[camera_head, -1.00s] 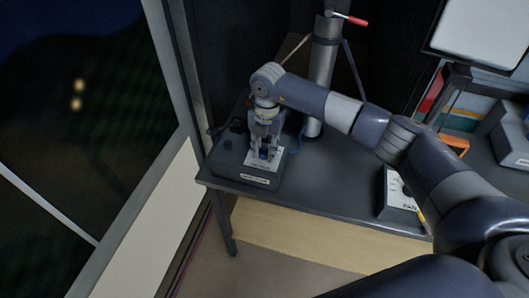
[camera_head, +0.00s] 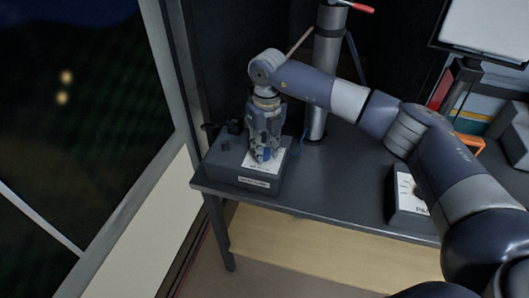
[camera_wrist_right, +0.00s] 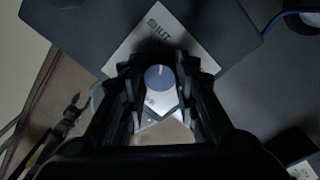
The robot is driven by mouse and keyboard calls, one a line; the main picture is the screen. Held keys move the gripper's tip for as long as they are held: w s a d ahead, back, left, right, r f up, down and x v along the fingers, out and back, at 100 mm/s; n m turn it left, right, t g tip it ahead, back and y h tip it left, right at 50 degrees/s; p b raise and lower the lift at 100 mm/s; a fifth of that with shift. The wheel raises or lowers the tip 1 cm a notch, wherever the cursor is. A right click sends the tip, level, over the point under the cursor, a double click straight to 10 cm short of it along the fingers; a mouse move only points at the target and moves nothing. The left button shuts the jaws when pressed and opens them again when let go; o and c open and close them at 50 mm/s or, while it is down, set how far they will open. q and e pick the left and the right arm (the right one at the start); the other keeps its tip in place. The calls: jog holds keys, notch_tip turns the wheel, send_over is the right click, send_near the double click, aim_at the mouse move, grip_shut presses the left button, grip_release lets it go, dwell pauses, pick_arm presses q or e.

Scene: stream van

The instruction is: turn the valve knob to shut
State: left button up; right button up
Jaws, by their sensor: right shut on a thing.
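The valve knob (camera_wrist_right: 160,77) is a round blue-grey knob with a pale pointer line on a light plate (camera_wrist_right: 150,42) marked SHUT. In the right wrist view the pointer line is toward the plate side that bears the word SHUT. The plate is on top of a dark grey box (camera_head: 241,181) at the left end of the desk. My right gripper (camera_head: 264,156) points down onto the box and is shut on the knob, with a finger on each side of it in the right wrist view (camera_wrist_right: 160,90). My left gripper is not in view.
A dark desk (camera_head: 330,185) carries the box. A grey post (camera_head: 322,75) with a red-handled lever (camera_head: 357,7) stands behind my right arm. A second box with a white panel (camera_head: 408,190) stands at the desk's right. The middle desk top is clear.

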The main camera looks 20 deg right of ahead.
aim_at(266, 150)
jog(key=shift+n+b, duration=0.45)
jog(key=shift+n, duration=0.45)
jog(key=o, duration=1.1)
jog(key=r, duration=1.2)
jog(key=shift+w+d, duration=0.1)
jog(key=shift+d, duration=0.15)
